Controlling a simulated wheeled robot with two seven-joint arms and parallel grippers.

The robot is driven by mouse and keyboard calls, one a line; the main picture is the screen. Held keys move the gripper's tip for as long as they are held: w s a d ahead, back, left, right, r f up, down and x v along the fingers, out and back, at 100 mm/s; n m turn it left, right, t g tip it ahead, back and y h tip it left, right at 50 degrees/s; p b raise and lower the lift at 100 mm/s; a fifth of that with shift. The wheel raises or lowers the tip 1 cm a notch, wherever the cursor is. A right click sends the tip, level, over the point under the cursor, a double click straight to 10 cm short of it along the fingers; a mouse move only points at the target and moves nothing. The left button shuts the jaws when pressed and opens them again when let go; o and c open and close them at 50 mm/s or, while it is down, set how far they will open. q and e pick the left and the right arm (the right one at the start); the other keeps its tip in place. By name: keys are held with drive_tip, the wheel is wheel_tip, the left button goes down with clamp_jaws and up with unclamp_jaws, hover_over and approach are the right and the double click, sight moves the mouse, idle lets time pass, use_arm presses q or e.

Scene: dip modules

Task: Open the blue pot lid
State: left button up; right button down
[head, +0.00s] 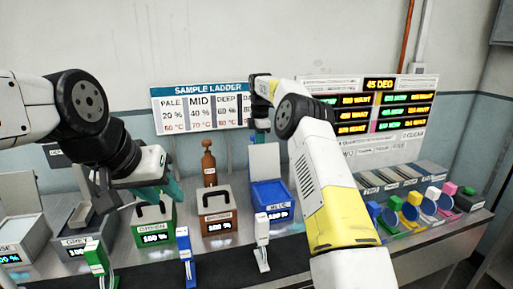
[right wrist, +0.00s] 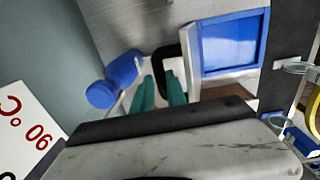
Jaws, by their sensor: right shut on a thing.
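The blue pot (head: 271,196) stands at the right of the pot row. Its top is open, showing a blue inside, also seen in the right wrist view (right wrist: 229,45). Its pale lid (head: 265,160) stands upright at the pot's back edge. My left gripper (head: 160,192) is open, with teal fingers just above the green pot (head: 155,222), whose lid is down.
A brown pot (head: 218,212) with its lid down stands between the green and blue pots. A brown bottle (head: 209,165) stands behind it, and a blue bottle (right wrist: 120,78) is beside the held handle.

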drive_tip(key=shift+w+a+f, duration=0.2)
drive_tip(key=shift+w+f, duration=0.35)
drive_tip(key=shift+w, duration=0.3)
drive_tip(key=c, duration=1.4)
unclamp_jaws()
drive_tip(key=shift+r, duration=0.1)
drive_tip(key=shift+w+a, duration=0.15)
